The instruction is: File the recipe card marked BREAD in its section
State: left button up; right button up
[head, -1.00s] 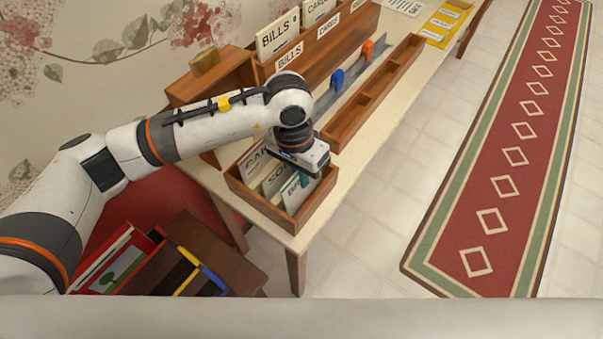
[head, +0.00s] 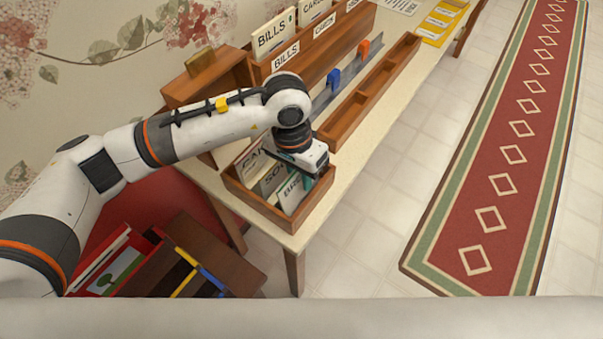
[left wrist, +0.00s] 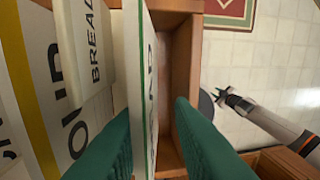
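The open wooden card box (head: 262,207) stands at the near end of the table. It holds upright dividers with large lettering, one reading SOUP (head: 273,178) and a front one starting BR (head: 291,190). In the left wrist view a cream card marked BREAD (left wrist: 94,45) stands against the SOUP divider (left wrist: 72,100). A white green-edged divider (left wrist: 138,60) rises to its right; its lettering is too slanted to read fully. My left gripper (left wrist: 155,145) has its green fingers apart, on either side of this divider. My right gripper (left wrist: 230,98) appears small in the left wrist view; its fingers are unclear.
A wooden sorter with BILLS cards (head: 272,35) stands behind the box. A metal rail carries a blue clip (head: 333,78) and an orange clip (head: 363,48). A long wooden tray (head: 345,128) lies beside it. The table's front edge is close to the box.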

pick_arm(q)
jog(key=shift+w+a+r, duration=0.1)
jog(key=shift+w+a, duration=0.1)
jog(key=shift+a, duration=0.05)
jog(key=shift+w+r, duration=0.1)
jog(key=shift+r, duration=0.2)
notch_tip(320, 180, up, 11)
jog(key=b, duration=0.2)
jog(key=shift+w+a+b, duration=0.15)
jog(key=shift+a+b, duration=0.15)
jog(key=shift+a, duration=0.1)
